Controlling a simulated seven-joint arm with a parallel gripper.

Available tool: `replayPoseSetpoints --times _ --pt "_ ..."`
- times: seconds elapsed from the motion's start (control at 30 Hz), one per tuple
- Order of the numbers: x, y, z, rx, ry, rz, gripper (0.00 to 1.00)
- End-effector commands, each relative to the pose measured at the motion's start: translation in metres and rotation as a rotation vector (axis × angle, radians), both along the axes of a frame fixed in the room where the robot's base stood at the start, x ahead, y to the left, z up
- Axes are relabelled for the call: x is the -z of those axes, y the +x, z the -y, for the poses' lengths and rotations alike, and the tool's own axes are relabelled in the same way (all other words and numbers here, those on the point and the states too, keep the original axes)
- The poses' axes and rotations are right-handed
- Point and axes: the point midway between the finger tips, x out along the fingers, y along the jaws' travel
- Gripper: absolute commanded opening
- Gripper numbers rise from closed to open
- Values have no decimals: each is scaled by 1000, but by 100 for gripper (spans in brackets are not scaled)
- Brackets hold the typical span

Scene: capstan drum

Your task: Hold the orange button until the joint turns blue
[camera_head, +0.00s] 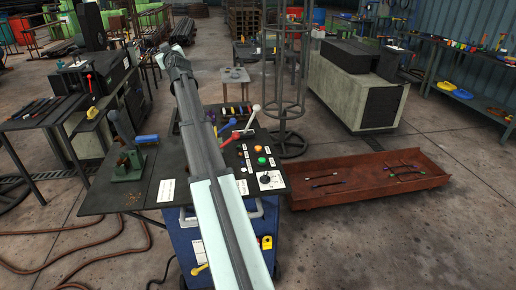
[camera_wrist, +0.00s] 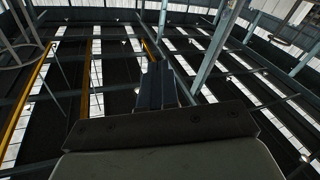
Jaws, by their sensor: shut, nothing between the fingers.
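I cannot pick out which part is the joint, and I see no clear blue on one.
Levers with white, blue and red handles (camera_head: 254,115) rise just behind the panel. A green vise (camera_head: 128,165) stands on the bench's left. A tall wire cage (camera_head: 291,95) stands behind. A rusty tray (camera_head: 365,178) lies on the floor at right. The air above the panel's right is free.

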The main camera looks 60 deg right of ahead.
Motion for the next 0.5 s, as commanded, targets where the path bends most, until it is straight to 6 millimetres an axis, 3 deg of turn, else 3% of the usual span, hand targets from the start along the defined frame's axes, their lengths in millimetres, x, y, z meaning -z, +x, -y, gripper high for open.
replayPoseSetpoints --times 0.1,0.5 --pt "33 -18 36 4 102 -54 0" --pt "143 -92 125 25 481 -213 0"
